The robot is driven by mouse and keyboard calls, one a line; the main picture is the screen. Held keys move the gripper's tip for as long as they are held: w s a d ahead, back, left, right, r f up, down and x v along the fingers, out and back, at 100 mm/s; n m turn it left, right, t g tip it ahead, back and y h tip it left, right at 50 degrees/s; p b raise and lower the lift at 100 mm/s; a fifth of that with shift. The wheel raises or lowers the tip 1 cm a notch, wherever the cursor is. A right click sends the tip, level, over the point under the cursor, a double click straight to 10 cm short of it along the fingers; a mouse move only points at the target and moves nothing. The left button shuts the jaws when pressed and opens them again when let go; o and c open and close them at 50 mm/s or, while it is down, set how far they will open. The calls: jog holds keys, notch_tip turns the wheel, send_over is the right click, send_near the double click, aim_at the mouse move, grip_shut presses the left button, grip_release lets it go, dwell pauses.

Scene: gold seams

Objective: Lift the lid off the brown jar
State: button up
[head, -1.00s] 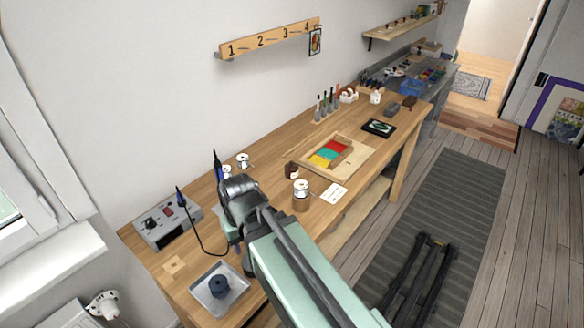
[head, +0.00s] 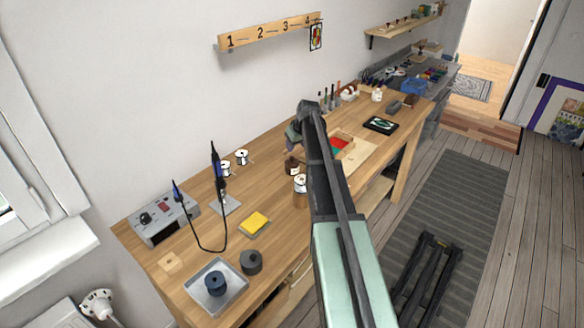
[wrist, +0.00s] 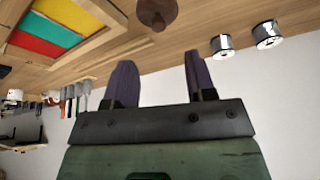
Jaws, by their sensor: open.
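The brown jar (head: 291,167) stands on the wooden bench, partly behind a silver-topped spool and close to my arm. A dark brown round form with a small knob, which looks like the jar with its lid (wrist: 157,12), is cut off by the top edge of the wrist view. My gripper (wrist: 158,78) is open and empty, its two dark fingers spread and pointing toward the bench, apart from the jar. In the head view my gripper end (head: 294,134) is above and behind the jar, with its fingertips hard to make out.
A spool (head: 300,184) stands just in front of the jar. A wooden tray with coloured panels (head: 340,143) lies to the right. More silver spools (wrist: 221,45) stand nearby. A yellow pad (head: 254,223), a soldering station (head: 160,220) and a metal tray (head: 233,298) are at the left.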

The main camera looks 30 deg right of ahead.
aim_at(292, 157)
jog(key=b+x, duration=0.2)
jog(key=x, duration=0.1)
jog(key=shift+f, duration=0.4)
jog(key=shift+r, duration=0.1)
jog(key=b+x, duration=0.4)
jog(key=x, duration=0.1)
jog(key=shift+d+f+b, duration=0.1)
jog(key=shift+f+b, duration=0.1)
jog(key=shift+b, duration=0.15)
jog(key=shift+r, duration=0.25)
grip_shut()
